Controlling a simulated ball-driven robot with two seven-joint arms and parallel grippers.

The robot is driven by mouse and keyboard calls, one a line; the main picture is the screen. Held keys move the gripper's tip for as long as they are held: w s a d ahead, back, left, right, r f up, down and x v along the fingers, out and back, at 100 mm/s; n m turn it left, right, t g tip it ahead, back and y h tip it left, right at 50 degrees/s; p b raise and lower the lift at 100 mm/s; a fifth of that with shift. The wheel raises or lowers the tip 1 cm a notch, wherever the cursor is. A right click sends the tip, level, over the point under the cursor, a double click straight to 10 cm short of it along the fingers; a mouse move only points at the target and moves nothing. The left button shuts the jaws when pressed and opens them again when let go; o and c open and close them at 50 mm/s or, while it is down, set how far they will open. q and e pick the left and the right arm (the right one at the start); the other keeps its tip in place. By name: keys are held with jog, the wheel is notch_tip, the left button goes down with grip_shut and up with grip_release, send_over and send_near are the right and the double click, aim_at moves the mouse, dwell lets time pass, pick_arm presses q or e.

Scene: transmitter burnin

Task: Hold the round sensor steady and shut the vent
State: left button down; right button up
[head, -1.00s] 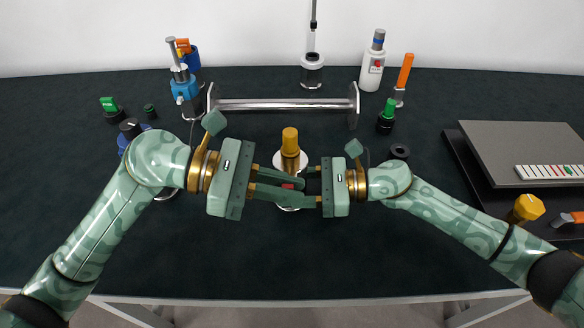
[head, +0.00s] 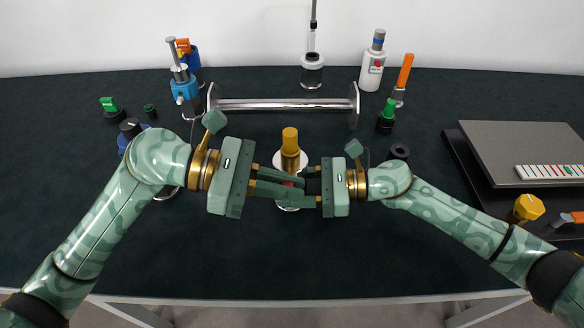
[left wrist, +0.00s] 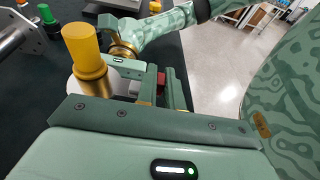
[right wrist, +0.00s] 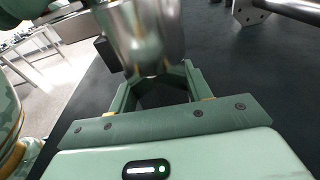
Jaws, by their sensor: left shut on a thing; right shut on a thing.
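The round sensor (head: 290,141) stands upright in the middle of the table. It has a yellow cap, a gold neck and a wide silver body, whose side shows large in the right wrist view (right wrist: 148,40). The vent, seen as a small red part (head: 289,184), is at its near side and also in the left wrist view (left wrist: 161,78). My left gripper (head: 300,187) is shut at the red part, mostly hidden by its fingers. My right gripper (head: 311,186) comes from the right and is shut at the silver body; the exact contact is hidden.
A silver flanged pipe (head: 285,104) lies behind the sensor. A blue valve (head: 184,88) stands back left and a white bottle (head: 372,72) back right. A grey slab on a dark tray (head: 500,200) is at the right. The front of the table is clear.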

pick_arm(q)
jog(key=shift+w, duration=0.55)
jog(key=c, duration=1.6)
grip_release()
jog(key=shift+c, duration=0.2)
jog(key=shift+v, duration=2.5)
pick_arm(e)
jog(key=o, duration=1.1)
jog(key=shift+c, duration=0.2)
jog(key=shift+d, duration=0.1)
